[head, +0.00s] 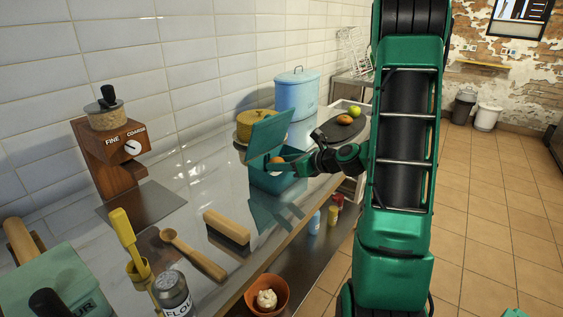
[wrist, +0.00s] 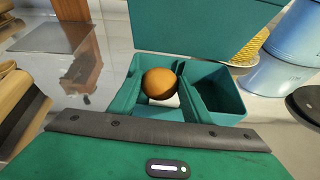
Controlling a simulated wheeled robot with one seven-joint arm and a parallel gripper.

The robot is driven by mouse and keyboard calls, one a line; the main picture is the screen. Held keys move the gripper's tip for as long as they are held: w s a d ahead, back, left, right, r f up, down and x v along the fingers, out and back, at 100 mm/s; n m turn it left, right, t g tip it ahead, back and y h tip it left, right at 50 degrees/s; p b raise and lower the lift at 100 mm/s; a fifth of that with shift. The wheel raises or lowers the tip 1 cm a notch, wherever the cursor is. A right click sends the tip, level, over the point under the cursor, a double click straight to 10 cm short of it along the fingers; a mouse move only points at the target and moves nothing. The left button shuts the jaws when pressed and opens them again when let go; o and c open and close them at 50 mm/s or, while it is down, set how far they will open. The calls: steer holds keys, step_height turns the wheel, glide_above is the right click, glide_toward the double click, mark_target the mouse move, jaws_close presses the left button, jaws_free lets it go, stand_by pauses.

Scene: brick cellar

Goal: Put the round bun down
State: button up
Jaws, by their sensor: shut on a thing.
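The round bun (wrist: 160,83) is orange-brown and sits between the fingers of my gripper (wrist: 160,92), which is shut on it. In the head view the bun (head: 276,160) shows small at the tip of my gripper (head: 280,162). A teal box (head: 270,183) with its lid (head: 269,133) raised stands on the counter just below. In the wrist view the bun is in front of the box (wrist: 222,92), whose right compartment looks empty. My fingers hide part of the box, and I cannot tell whether the bun touches it.
A yellow pot (head: 254,125) and blue canister (head: 297,94) stand behind the box. A dark board (head: 329,130) with fruit lies to its right. A wooden block (head: 227,226), a spoon (head: 194,254) and a grinder (head: 112,160) are to the left. Bare counter lies between grinder and box.

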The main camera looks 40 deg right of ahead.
steer(key=shift+f, duration=0.15)
steer(key=o, duration=1.1)
steer(key=shift+c, duration=0.2)
